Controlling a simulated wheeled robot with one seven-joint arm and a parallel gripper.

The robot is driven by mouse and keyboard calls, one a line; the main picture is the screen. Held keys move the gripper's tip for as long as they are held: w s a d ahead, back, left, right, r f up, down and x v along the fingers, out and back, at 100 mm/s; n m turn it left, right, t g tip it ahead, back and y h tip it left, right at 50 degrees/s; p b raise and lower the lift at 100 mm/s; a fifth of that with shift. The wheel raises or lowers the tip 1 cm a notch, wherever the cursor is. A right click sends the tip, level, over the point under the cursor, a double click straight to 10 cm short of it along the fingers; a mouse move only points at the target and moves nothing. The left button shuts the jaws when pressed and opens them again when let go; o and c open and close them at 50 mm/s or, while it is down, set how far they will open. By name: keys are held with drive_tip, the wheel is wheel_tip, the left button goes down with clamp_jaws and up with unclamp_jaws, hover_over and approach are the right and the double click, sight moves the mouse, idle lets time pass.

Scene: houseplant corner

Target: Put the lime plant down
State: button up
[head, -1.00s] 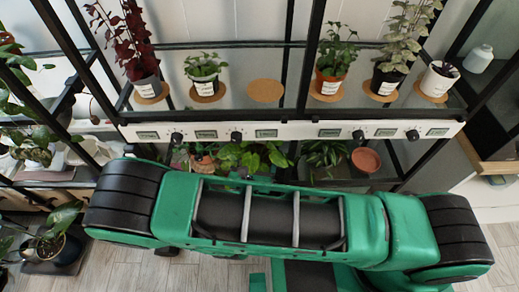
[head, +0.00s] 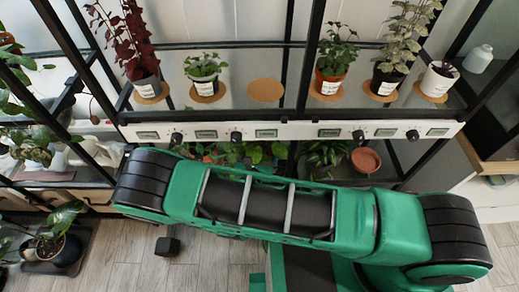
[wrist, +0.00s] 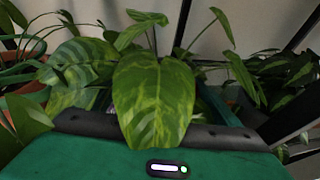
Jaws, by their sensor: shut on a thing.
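The lime plant (wrist: 152,90) fills the middle of the wrist view, with broad yellow-green leaves. My gripper (wrist: 160,108) is shut on it; the leaves hide most of the fingers, the pot and whatever is below. In the head view my arm covers the gripper, and I cannot tell which leaves there belong to the held plant. An empty round cork coaster (head: 266,91) lies on the shelf (head: 235,97), between a small green plant (head: 205,70) and a plant in an orange pot (head: 330,82).
A dark red plant (head: 132,45), a tall pale plant (head: 396,45) and a small white pot (head: 436,79) stand on other coasters. Black rack posts (head: 308,60) rise beside them. A potted plant (head: 60,240) stands at left.

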drive_tip(key=shift+f, duration=0.2)
drive_tip(key=o, duration=1.2)
drive_tip(key=shift+f, duration=0.1)
drive_tip(key=shift+s+r, duration=0.1)
drive_tip(key=shift+r, duration=0.25)
drive_tip(key=v, duration=1.1)
drive_tip(key=shift+s+a+r, duration=0.1)
drive_tip(key=shift+s+a, duration=0.05)
drive_tip(key=shift+s, duration=0.25)
